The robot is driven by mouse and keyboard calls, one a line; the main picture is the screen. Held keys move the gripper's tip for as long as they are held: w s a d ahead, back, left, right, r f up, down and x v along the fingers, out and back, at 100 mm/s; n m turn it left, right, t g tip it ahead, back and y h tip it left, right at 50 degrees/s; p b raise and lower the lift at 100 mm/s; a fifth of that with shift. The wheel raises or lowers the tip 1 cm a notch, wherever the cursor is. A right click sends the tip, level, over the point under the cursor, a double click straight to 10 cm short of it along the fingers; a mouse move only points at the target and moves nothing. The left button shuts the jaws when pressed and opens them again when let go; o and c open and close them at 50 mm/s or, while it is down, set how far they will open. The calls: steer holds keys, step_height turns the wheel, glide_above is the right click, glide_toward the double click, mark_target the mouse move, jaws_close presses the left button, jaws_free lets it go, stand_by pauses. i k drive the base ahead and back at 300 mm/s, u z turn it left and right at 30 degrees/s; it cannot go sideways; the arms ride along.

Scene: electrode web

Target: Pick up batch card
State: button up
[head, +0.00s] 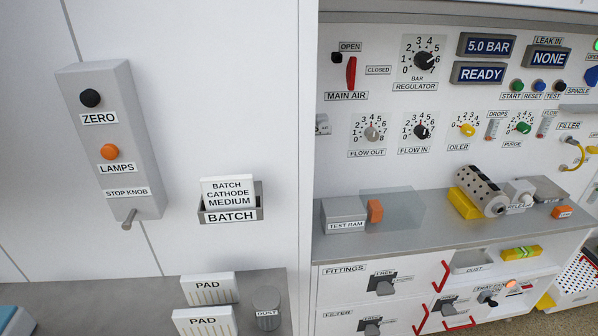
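The batch card (229,191) is white with black print reading "BATCH CATHODE MEDIUM". It stands upright in a grey wall holder (258,205) labelled "BATCH", left of the middle of the head view. Its top part shows above the holder's front, and its lower edge is hidden behind it. My gripper is not in view.
A grey box (140,150) with knobs and a stick-out stop knob is on the wall left of the card. Below lie white pads (208,289) and a grey dust canister (266,308) on a counter. A recessed control panel (375,140) is to the right.

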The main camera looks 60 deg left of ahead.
mark_target(233, 192)
steer(key=z, duration=0.05)
steer(key=i, duration=0.3)
steer(key=u, duration=2.7)
